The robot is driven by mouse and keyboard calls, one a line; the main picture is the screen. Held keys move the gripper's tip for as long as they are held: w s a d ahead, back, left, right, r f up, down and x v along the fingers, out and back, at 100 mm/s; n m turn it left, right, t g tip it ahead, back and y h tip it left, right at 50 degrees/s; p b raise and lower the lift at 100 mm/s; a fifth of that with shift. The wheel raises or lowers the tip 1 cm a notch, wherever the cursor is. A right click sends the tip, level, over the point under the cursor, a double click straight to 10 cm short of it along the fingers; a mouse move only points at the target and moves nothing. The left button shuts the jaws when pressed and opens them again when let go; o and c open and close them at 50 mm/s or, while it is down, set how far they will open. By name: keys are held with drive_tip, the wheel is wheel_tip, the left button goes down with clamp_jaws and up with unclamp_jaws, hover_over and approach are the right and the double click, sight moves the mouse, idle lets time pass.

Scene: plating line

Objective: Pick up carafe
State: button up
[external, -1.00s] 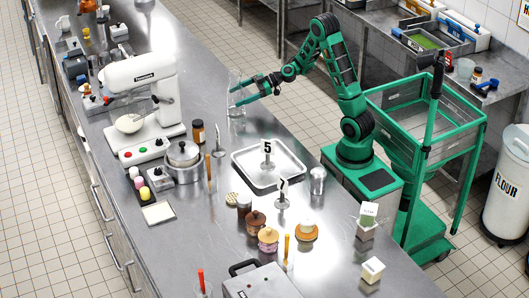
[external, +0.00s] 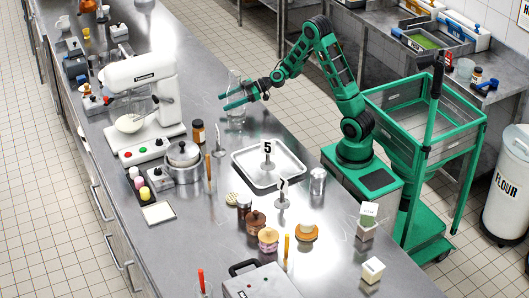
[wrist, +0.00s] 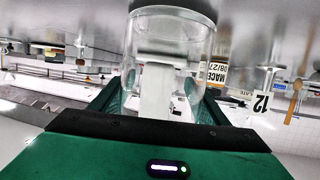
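The carafe (external: 235,118) is a clear glass vessel standing upright on the steel counter, left of my arm. My gripper (external: 224,101) reaches across the carafe at about mid-height, with its green fingers spread apart. In the wrist view the carafe (wrist: 172,30) fills the space between the two fingers (wrist: 160,100), one on each side of it. The fingers look open around the glass; whether they touch it is hard to tell.
A white stand mixer (external: 140,78) stands left of the carafe. A brown jar (external: 198,132) and a numbered card stand are nearer the front. A steel tray (external: 240,158) with a "5" marker lies in front. The counter behind the carafe is fairly clear.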

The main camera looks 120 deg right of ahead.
drive_tip(key=c, duration=0.4)
drive_tip(key=shift+r, duration=0.1)
